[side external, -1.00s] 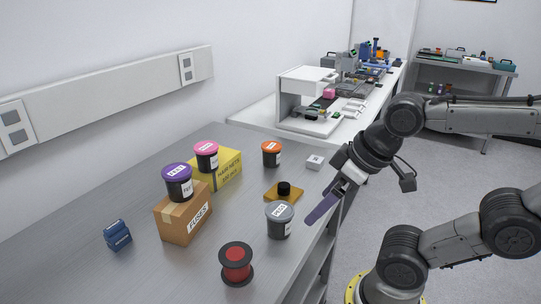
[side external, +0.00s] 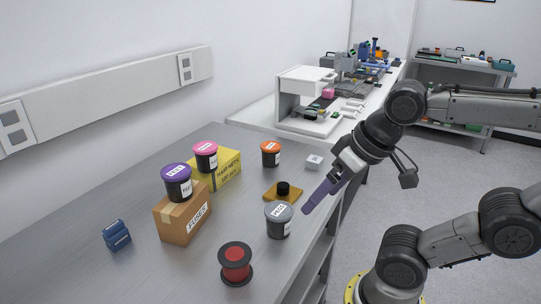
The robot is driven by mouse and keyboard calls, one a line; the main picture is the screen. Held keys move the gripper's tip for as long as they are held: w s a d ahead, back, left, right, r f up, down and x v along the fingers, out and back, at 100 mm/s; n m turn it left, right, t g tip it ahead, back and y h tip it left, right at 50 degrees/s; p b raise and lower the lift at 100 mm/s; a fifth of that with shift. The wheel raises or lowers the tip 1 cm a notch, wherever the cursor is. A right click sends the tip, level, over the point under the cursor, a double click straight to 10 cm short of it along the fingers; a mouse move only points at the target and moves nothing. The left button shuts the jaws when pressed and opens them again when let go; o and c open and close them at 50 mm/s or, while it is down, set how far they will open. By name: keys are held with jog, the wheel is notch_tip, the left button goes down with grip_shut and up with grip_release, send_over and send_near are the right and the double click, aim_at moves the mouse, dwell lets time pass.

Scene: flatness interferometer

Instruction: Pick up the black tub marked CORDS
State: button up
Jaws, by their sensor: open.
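Several black tubs with coloured lids stand on the metal bench, and their small labels are too blurred for me to tell surely which reads CORDS. A pink-lidded tub (side external: 206,162) stands on a yellow hair nets box (side external: 222,170). A purple-lidded tub (side external: 179,189) stands on a brown fuses box (side external: 184,222). An orange-lidded tub (side external: 270,159) stands at the back of the bench. A grey-lidded tub (side external: 279,226) stands near the right edge. My gripper (side external: 308,208), with purple fingers, is open and empty, above and right of the grey-lidded tub in the picture. The fingers overlap in this view.
A red spool (side external: 235,265) stands at the front. A dark blue block (side external: 117,235) is at the left. A yellow-brown plate with a black knob (side external: 283,189) and a small white box (side external: 314,162) lie towards the back. The bench's left middle is clear.

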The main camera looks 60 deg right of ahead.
jog(key=w+d+r+m, duration=0.1)
jog(key=w+r+m, duration=0.4)
jog(key=r, duration=0.3)
jog(key=w+d+r+m+g+h, duration=0.1)
jog(key=w+d+r+m, duration=0.2)
jog(key=w, duration=0.2)
jog(key=w+d+r+m+h, duration=0.1)
jog(key=w+d+r+m, duration=0.2)
jog(key=w, duration=0.3)
jog(key=m+g, duration=0.5)
jog(key=m, duration=0.4)
send_over(271, 155)
jog(key=w+d, duration=0.2)
jog(key=shift+y, duration=0.4)
jog(key=f, duration=1.8)
jog(key=shift+w+a, duration=0.15)
jog(key=shift+a, duration=0.1)
jog(key=shift+d+f, duration=0.1)
jog(key=shift+f, duration=0.25)
jog(key=f, duration=0.4)
jog(key=d+f, duration=0.1)
jog(key=f, duration=0.7)
jog(key=shift+s+d+f, duration=0.15)
jog(key=shift+s+f, duration=0.15)
jog(key=shift+s, duration=0.05)
